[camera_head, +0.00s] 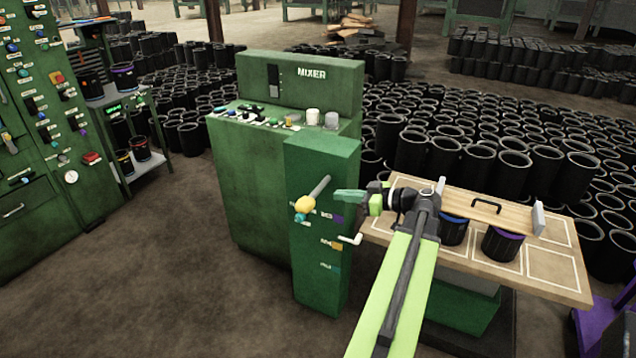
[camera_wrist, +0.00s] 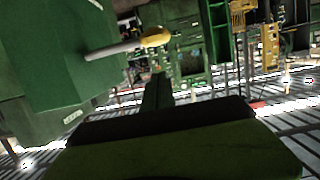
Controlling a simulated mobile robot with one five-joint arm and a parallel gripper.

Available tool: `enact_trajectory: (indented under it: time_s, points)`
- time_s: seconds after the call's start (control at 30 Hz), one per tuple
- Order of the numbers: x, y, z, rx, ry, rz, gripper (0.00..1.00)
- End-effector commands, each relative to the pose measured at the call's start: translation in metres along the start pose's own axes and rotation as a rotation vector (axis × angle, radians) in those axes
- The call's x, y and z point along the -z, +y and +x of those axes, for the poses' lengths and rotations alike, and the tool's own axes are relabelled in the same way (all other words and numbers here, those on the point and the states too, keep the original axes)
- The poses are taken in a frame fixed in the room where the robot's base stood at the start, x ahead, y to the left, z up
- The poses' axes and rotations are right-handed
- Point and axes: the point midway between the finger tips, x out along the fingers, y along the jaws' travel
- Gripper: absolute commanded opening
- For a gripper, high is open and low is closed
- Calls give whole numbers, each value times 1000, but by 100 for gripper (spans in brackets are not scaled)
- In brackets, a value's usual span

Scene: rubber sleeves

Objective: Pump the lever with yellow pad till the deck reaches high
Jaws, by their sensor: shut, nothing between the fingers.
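The lever (camera_head: 320,187) is a grey rod with a yellow pad (camera_head: 305,203) at its end. It sticks out from the front of a green column beside the MIXER cabinet. In the wrist view the lever (camera_wrist: 112,49) and its yellow pad (camera_wrist: 155,37) show at the upper middle. My gripper (camera_head: 338,196) is shut and empty, just right of the pad, apparently apart from it. In the wrist view my gripper (camera_wrist: 158,78) points ahead, below the pad. The deck (camera_head: 572,283) is a wooden top with white outlined squares, on the right. Purple, yellow and teal marks sit on the column's face.
Dark sleeves (camera_head: 502,246) and a board with a black handle (camera_head: 486,205) are on the deck. A white crank handle (camera_head: 350,239) juts from the column below my gripper. A green control panel (camera_head: 50,110) stands left. Floor is clear at front left.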

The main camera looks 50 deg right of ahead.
Motion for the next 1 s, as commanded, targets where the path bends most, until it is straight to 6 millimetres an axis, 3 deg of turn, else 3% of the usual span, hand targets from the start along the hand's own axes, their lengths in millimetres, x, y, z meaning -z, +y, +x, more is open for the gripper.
enact_trajectory:
  time_s: [0.03,0.1,0.57,0.67,1.0]
  points:
    - [15,-2,0,6,0,-2,0]
    - [19,-4,2,11,0,-4,0]
    - [18,-8,15,22,0,-9,0]
    - [17,-9,29,24,0,-10,0]
    - [16,-10,104,26,0,-10,0]
